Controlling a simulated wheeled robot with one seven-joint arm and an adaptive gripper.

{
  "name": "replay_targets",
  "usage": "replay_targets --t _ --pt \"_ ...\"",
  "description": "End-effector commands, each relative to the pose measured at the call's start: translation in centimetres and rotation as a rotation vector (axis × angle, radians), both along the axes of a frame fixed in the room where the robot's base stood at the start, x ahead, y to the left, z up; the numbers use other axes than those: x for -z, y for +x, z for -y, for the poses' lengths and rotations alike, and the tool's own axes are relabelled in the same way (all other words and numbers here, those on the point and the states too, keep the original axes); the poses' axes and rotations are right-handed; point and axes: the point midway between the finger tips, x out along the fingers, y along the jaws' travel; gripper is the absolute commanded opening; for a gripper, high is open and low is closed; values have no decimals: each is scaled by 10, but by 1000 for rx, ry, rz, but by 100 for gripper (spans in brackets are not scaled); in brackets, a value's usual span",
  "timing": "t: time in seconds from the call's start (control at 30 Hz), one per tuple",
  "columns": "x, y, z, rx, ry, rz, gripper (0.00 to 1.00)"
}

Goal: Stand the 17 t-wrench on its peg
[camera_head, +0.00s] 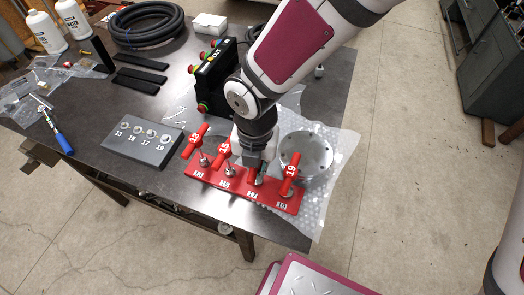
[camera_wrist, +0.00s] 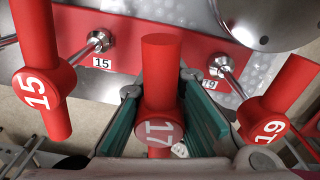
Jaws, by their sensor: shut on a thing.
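The red 17 t-wrench (camera_wrist: 160,75) is between the teal pads of my gripper (camera_wrist: 165,112), which is shut on its red handle. In the head view my gripper (camera_head: 254,163) is over the red rack (camera_head: 213,182), between the 15 and 19 wrenches, near the third position from the left. The wrench's shank and the 17 peg are hidden below the handle in the wrist view, so I cannot tell whether they touch. The 15 t-wrench (camera_wrist: 38,80) and 19 t-wrench (camera_wrist: 275,105) stand on either side.
The 13 t-wrench (camera_head: 195,141) stands at the rack's left end. A round metal flange (camera_head: 306,153) on bubble wrap is close behind the rack. A grey socket block (camera_head: 140,145) lies left, and a black control box (camera_head: 211,75) stands behind.

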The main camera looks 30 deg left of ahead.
Motion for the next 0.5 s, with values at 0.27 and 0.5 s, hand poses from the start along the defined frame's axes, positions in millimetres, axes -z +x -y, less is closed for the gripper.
replay_targets --t 0.27,0.5 --pt "8 0 0 -1 0 0 0" --pt "8 0 0 0 0 0 20"
